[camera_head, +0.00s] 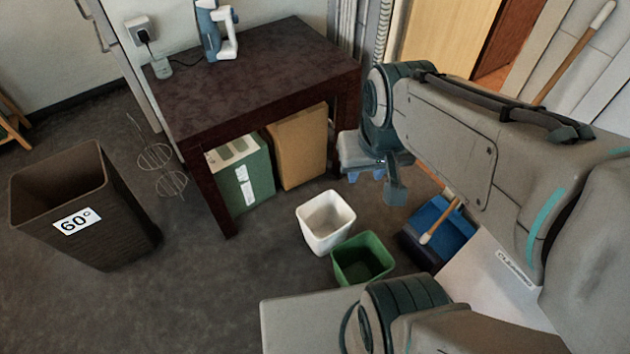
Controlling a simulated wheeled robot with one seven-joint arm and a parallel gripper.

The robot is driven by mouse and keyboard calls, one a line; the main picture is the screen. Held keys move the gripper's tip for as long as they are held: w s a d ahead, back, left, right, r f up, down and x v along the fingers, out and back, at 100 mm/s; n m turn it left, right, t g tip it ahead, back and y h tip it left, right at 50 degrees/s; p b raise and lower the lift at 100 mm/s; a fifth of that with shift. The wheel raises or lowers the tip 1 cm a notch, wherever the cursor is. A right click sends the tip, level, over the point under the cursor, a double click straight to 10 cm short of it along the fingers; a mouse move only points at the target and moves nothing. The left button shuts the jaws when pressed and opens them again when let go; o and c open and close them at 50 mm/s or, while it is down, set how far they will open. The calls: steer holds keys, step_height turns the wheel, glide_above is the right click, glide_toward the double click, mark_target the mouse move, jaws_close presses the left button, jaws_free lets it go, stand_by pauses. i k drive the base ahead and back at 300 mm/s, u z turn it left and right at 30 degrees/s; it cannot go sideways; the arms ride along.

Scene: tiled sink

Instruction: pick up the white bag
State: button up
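I see no clear bag. The nearest match is a small white open-topped container (325,221) that looks like a bin. It stands upright on the floor in front of the dark table, left of a green bin, and looks empty. My arm reaches in from the right. What seems to be part of my gripper (394,186), a dark teal piece, hangs below the arm's far joint. It is to the right of the white container and apart from it in the picture. Its fingers cannot be made out, and nothing is seen held.
The green bin (362,260) stands close beside the white container. A blue dustpan (438,232) lies to its right. The dark table (255,75) stands behind, with a green box (240,180) and a brown box (298,147) underneath.

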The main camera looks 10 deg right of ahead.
mark_target(326, 220)
steer(key=k, duration=0.5)
steer(key=u, duration=1.4)
steer(key=i, duration=1.3)
steer(key=z, duration=2.4)
